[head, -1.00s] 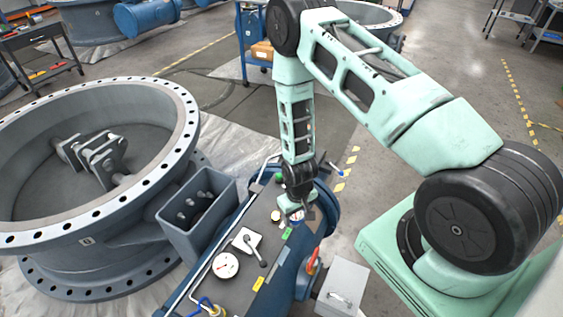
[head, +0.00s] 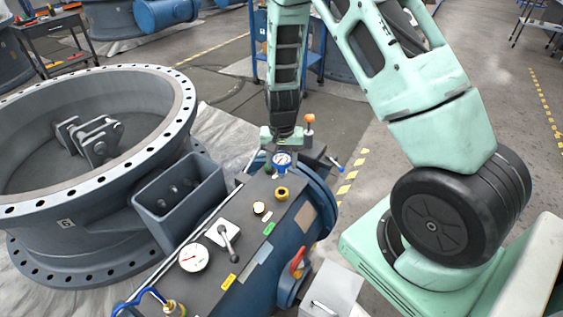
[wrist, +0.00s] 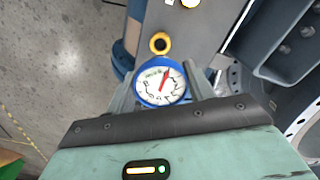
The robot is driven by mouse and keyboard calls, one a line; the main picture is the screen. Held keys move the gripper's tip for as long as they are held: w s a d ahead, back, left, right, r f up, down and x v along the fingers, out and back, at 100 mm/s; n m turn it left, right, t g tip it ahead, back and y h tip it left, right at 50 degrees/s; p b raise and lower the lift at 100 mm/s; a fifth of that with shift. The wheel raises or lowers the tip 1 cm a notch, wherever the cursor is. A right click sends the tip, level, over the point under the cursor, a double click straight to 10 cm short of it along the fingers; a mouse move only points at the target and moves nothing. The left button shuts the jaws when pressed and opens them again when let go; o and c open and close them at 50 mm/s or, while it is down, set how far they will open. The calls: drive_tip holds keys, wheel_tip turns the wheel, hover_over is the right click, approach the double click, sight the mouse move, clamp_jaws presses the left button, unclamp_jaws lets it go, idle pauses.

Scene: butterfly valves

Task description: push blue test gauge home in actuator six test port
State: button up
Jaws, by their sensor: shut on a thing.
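The blue test gauge (head: 283,160) has a white dial and a blue rim. My gripper (head: 283,146) is shut on it; in the wrist view the gauge (wrist: 162,82) sits between the two fingers, dial facing the camera. The gauge is beyond a yellow-ringed port (head: 281,193) with a dark centre, which also shows in the wrist view (wrist: 159,43). Gauge and ring look apart in the head view. The gauge's stem is hidden. The port is on the grey top plate (head: 205,283) of the blue actuator (head: 313,207).
A smaller yellow-rimmed fitting (head: 259,208), a lever on a white plate (head: 226,234) and a white dial gauge (head: 194,257) stand on the same top. A red-orange handle (head: 297,262) is on its side. A large flanged valve body (head: 92,180) stands left.

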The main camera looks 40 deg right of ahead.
sight(282, 172)
drive_tip(key=shift+f+b, duration=2.2)
drive_tip(key=shift+f, duration=0.9)
drive_tip(key=shift+f, duration=0.2)
drive_tip(key=shift+f, duration=1.05)
idle(0.8)
drive_tip(key=o, duration=1.5)
drive_tip(key=shift+r+p, duration=3.05)
drive_tip(key=shift+r, duration=0.75)
